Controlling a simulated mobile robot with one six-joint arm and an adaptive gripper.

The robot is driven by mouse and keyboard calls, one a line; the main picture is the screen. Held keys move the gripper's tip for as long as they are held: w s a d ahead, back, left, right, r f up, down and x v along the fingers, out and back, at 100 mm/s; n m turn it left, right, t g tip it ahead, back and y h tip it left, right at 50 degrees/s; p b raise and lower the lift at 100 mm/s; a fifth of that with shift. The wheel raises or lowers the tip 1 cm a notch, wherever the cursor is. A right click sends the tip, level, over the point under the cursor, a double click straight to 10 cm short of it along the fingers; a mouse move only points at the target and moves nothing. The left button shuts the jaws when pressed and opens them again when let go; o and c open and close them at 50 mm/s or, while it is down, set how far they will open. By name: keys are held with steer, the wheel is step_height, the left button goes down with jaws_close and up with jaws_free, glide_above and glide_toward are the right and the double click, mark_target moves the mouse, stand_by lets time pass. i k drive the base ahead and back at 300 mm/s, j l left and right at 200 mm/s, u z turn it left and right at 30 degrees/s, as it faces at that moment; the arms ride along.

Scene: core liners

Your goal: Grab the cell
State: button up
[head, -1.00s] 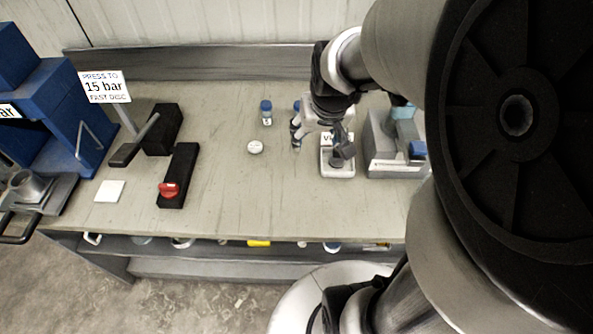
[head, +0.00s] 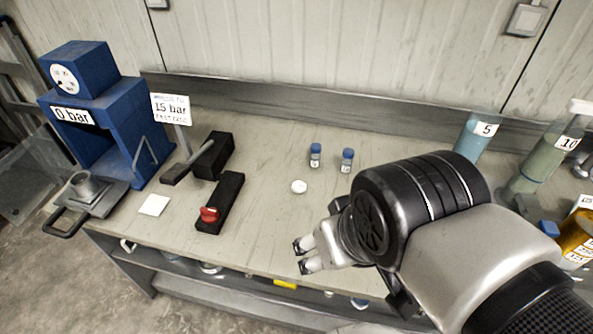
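A grey metal cup-shaped piece (head: 85,186), which looks like the cell, stands upright on a dark tray (head: 106,203) with a looped handle at the bench's left end. It is in front of the blue press (head: 112,138), which is labelled 0 bar. My gripper (head: 301,257) is over the front part of the bench, right of centre, well away from the cup. Its two fingertips point left and are apart, with nothing between them. My wrist hides the bench behind it.
A black block with a lever (head: 214,155), a black bar with a red knob (head: 209,214) and a white square (head: 153,205) lie between. Two blue-capped vials (head: 347,161) and a white disc (head: 299,187) stand mid-bench. Labelled cylinders (head: 476,136) stand at right.

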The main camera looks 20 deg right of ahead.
mark_target(86, 193)
steer(key=i+j, duration=0.15)
steer(key=j, duration=0.25)
steer(key=i+j, duration=0.2)
steer(key=j, duration=0.2)
steer(key=i+j, duration=0.15)
steer(key=j, duration=0.2)
steer(key=i+j+u, duration=0.1)
steer(key=j, duration=0.3)
steer(key=i+j, duration=0.25)
steer(key=j, duration=0.15)
steer(key=i+j, duration=0.15)
steer(key=j, duration=0.2)
steer(key=i+j, duration=0.2)
steer(key=j, duration=0.2)
